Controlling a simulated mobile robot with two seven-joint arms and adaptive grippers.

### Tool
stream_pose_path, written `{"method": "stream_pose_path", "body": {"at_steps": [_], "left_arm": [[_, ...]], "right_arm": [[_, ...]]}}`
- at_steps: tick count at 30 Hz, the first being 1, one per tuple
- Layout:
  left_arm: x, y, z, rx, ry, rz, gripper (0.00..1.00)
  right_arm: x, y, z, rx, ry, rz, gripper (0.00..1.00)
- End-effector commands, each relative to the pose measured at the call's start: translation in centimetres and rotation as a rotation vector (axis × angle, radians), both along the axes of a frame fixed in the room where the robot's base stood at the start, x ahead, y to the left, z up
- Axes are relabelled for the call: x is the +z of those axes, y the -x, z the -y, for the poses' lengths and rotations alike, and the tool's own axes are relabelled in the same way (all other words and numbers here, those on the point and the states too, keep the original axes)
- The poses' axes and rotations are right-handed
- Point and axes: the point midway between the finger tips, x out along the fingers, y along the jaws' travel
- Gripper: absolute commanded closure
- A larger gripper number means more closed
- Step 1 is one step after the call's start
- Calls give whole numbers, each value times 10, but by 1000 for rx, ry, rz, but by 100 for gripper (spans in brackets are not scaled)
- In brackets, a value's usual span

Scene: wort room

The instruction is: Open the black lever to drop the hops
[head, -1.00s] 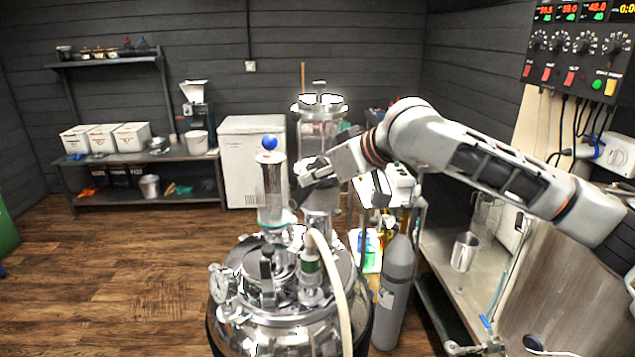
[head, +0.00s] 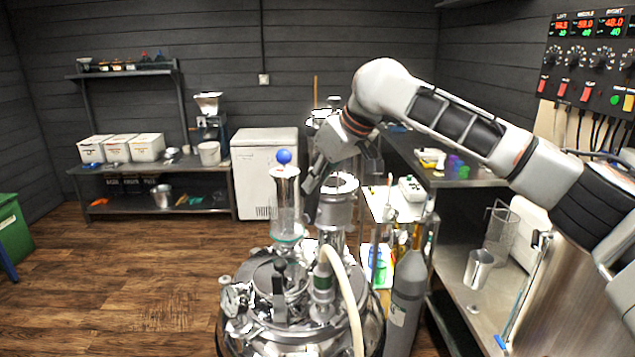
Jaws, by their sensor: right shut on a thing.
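A black lever (head: 279,277) stands upright on the shiny metal kettle lid, in front of a clear glass tube (head: 286,205) topped by a blue ball (head: 284,156). I cannot make out any hops. My left gripper is not in view.
A grey gas bottle (head: 405,300) and a steel bench with a metal jug (head: 478,268) stand right.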

Motion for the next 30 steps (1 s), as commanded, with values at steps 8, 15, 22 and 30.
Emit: {"method": "stream_pose_path", "body": {"at_steps": [8, 15, 22, 30], "left_arm": [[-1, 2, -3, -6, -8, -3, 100], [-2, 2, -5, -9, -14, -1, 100], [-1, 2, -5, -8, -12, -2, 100], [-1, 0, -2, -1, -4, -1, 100]], "right_arm": [[0, -1, -1, 0, 9, -10, 100], [0, -1, -1, 0, 8, -9, 100], [0, -1, -1, 0, 8, -9, 72], [9, 3, 4, -1, 6, -6, 72]]}}
